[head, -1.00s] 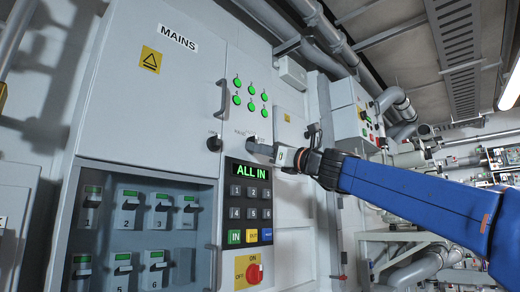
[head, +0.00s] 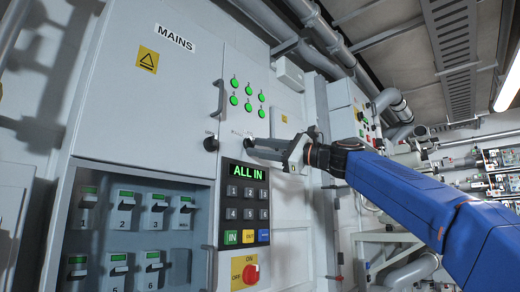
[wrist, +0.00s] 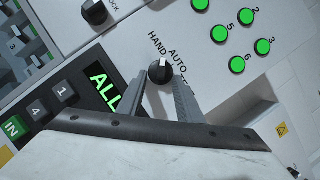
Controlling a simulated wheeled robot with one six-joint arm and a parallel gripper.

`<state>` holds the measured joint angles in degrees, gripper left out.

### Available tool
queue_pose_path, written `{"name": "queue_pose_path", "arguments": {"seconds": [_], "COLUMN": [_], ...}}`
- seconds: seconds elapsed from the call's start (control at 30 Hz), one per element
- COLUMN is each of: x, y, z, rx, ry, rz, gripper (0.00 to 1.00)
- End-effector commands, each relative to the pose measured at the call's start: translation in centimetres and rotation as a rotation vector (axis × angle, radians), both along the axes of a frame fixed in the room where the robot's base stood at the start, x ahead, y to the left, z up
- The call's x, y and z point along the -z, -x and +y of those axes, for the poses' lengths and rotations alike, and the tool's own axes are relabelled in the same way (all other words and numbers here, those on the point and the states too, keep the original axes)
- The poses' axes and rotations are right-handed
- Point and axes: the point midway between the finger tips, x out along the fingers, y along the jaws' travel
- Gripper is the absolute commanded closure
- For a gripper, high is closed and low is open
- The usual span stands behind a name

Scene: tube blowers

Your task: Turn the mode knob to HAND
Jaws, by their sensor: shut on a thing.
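The mode knob (wrist: 160,72) is black and round with a white mark, on the grey cabinet front. HAND and AUTO are printed beside it in the wrist view; its mark faces the lettering, but I cannot tell exactly which word it meets. My gripper (wrist: 168,84) has one finger on each side of the knob and is shut on it. In the head view my gripper (head: 262,148) reaches in from the right to the panel, just above the ALL IN display, and its fingers partly hide the knob.
A similar black lock knob (head: 210,144) is left of the mode knob. Several green lamps (head: 249,104) are above. The ALL IN display and keypad (head: 246,195) lie below, then a red rotary switch (head: 250,273). A vertical handle (head: 217,98) sticks out at the upper left.

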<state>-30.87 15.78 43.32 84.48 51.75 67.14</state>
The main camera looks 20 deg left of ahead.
Motion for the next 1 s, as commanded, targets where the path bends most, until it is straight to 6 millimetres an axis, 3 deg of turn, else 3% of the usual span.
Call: {"name": "queue_pose_path", "arguments": {"seconds": [0.6, 0.63, 0.7, 1.0], "x": [-0.02, -0.02, -0.02, -0.04], "y": [-0.04, -0.04, -0.04, -0.04], "z": [0.01, 0.01, 0.01, -0.1], "rx": [-0.001, -0.001, -0.001, 0.0], "ry": [0.017, 0.017, 0.016, 0.015], "rz": [-0.037, -0.037, -0.036, -0.036], "gripper": [0.9, 0.6, 0.49, 0.49]}}
